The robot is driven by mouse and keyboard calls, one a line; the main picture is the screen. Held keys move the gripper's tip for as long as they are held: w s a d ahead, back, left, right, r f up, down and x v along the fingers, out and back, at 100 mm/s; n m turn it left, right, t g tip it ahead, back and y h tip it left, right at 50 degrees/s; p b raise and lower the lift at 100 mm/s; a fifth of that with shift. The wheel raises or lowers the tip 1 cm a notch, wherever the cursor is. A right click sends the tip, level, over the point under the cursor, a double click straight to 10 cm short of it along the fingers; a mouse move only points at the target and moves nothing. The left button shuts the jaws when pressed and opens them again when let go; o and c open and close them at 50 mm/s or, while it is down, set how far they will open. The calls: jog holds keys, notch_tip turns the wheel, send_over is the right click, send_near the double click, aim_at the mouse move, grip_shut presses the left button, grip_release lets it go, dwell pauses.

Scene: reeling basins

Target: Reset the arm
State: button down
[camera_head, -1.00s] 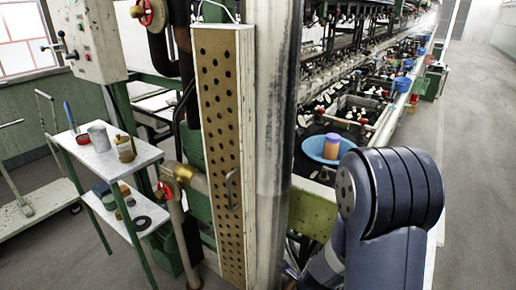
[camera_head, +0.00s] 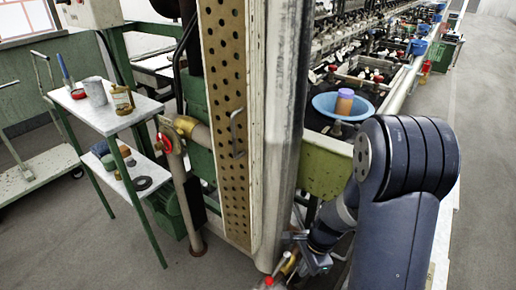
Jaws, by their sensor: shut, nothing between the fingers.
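My arm's dark blue links fill the lower right of the head view. It reaches down and left, and my grey gripper (camera_head: 305,255) is low in the view, near the foot of the pale metal column (camera_head: 285,150). The gripper is shut, and its fingertips are small and partly hard to make out. A small brass-coloured piece with a red part (camera_head: 287,265) shows right beside it. I cannot tell whether the two touch.
A blue bowl (camera_head: 322,107) with an orange and purple cylinder (camera_head: 344,102) sits on the machine behind my arm. A white two-tier stand (camera_head: 133,112) holds a grey cup (camera_head: 95,90), a jar (camera_head: 121,99) and other items. Floor at right is clear.

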jog(key=shift+w+d+n+g, duration=0.3)
jog(key=shift+w+d+n, duration=0.2)
jog(key=shift+n, duration=0.6)
jog(key=shift+s, duration=0.1)
